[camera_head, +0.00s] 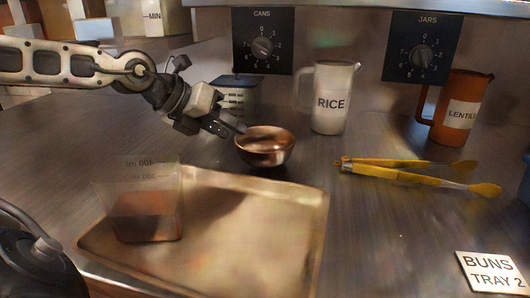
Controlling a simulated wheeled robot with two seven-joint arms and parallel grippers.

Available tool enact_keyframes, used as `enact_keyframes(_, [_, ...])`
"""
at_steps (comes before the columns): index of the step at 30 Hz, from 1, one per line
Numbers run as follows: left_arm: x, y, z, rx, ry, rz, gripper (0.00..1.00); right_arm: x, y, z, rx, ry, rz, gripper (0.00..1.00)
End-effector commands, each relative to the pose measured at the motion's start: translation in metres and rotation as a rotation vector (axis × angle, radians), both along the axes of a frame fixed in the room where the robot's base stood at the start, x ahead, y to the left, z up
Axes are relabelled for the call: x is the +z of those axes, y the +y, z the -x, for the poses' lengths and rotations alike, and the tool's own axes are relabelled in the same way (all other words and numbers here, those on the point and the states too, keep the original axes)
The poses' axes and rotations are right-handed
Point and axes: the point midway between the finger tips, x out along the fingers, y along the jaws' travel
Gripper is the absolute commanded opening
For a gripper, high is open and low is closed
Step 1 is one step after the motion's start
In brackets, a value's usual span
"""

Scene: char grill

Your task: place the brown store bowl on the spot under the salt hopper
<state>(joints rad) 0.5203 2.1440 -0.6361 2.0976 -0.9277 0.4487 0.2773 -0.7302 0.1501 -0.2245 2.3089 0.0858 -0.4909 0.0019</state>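The brown store bowl (265,149) is a shiny, copper-brown round bowl, upright near the middle of the steel counter. My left gripper (238,127) reaches in from the left, and its fingertips meet the bowl's left rim. It looks shut on that rim, though the fingertips are small and partly blurred. A dark shadow lies under the bowl; I cannot tell whether it is lifted slightly or resting. No salt label is readable, so I cannot pick out the salt hopper or the spot under it. My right gripper is not in view.
A metal tray (256,245) lies in front, with a clear measuring cup (146,208) of brown contents. Yellow tongs (410,174) lie right of the bowl. The RICE jug (331,98), LENTIL jug (457,108) and a dark box (239,88) stand behind. A BUNS TRAY 2 card (492,272) lies front right.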

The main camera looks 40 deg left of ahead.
Motion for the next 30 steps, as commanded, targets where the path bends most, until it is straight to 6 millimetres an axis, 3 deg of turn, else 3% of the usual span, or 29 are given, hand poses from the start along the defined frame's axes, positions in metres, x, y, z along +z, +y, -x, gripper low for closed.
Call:
enact_keyframes(17, [-0.036,-0.016,-0.034,0.0,0.002,0.0,0.36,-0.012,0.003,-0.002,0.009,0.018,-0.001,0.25])
enact_keyframes(28, [-0.039,-0.017,-0.04,0.0,-0.002,0.0,0.36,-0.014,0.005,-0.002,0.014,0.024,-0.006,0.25])
enact_keyframes(30, [-0.038,-0.017,-0.04,0.0,-0.002,0.0,0.2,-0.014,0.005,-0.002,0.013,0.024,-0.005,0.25])
